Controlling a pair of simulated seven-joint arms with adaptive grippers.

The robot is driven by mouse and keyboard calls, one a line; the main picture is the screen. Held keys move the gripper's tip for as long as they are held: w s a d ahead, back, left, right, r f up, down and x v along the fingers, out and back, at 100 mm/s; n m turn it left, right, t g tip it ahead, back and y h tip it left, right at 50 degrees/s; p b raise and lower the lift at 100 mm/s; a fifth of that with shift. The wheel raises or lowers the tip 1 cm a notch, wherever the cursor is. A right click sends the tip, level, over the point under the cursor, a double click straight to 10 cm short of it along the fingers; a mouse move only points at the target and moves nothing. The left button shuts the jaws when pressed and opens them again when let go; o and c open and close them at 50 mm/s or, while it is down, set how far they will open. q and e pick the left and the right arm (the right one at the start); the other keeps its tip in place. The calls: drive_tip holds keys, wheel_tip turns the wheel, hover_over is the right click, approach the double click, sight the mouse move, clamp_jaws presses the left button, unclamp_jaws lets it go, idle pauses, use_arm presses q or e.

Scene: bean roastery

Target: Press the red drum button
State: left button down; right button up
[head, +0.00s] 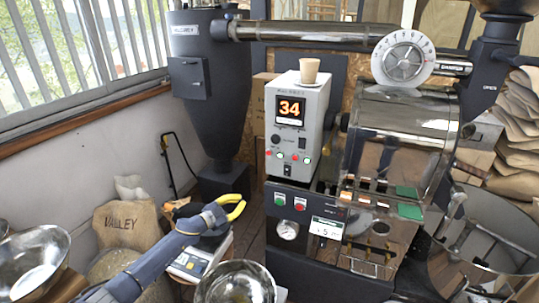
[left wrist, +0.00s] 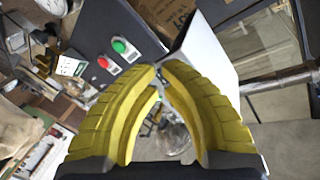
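The red button (head: 300,204) sits on a white plate on the dark front panel below the control box, just right of a green button (head: 281,199). In the left wrist view the red button (left wrist: 102,63) and green button (left wrist: 119,46) show at upper left, beyond the fingers. My left gripper (head: 243,201) has yellow fingers, with the tips together and nothing visible between them. It is left of the panel, apart from both buttons. The fingertips (left wrist: 162,70) also show in the left wrist view. My right gripper is not in view.
A grey control box (head: 298,115) reading 34 carries a paper cup (head: 309,71). The glass-and-metal roaster drum (head: 395,140) stands to its right. A scale (head: 196,262), a metal bowl (head: 237,284) and a VALLEY sack (head: 125,225) are near my left arm.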

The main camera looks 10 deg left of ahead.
sight(269, 153)
use_arm(q)
drive_tip(key=w+d+r+m+h, duration=0.1)
drive_tip(key=d+r, duration=0.3)
drive_tip(key=r, duration=0.4)
drive_tip(key=w+d+r+m+g+h, duration=0.1)
drive_tip(key=d+r+m+h, duration=0.1)
drive_tip(key=d+r+h, duration=0.2)
wheel_tip(269, 153, up, 4)
drive_tip(key=shift+d+f, duration=0.1)
drive_tip(key=shift+d, duration=0.15)
drive_tip(key=shift+w+d, duration=0.2)
drive_tip(key=shift+w, duration=1.25)
drive_tip(key=shift+w+d, duration=0.15)
drive_tip(key=shift+w, duration=1.25)
drive_tip(key=shift+w+d, duration=0.2)
drive_tip(key=shift+w, duration=1.25)
drive_tip(key=c, duration=2.1)
unclamp_jaws()
clamp_jaws()
drive_tip(key=shift+w, duration=0.2)
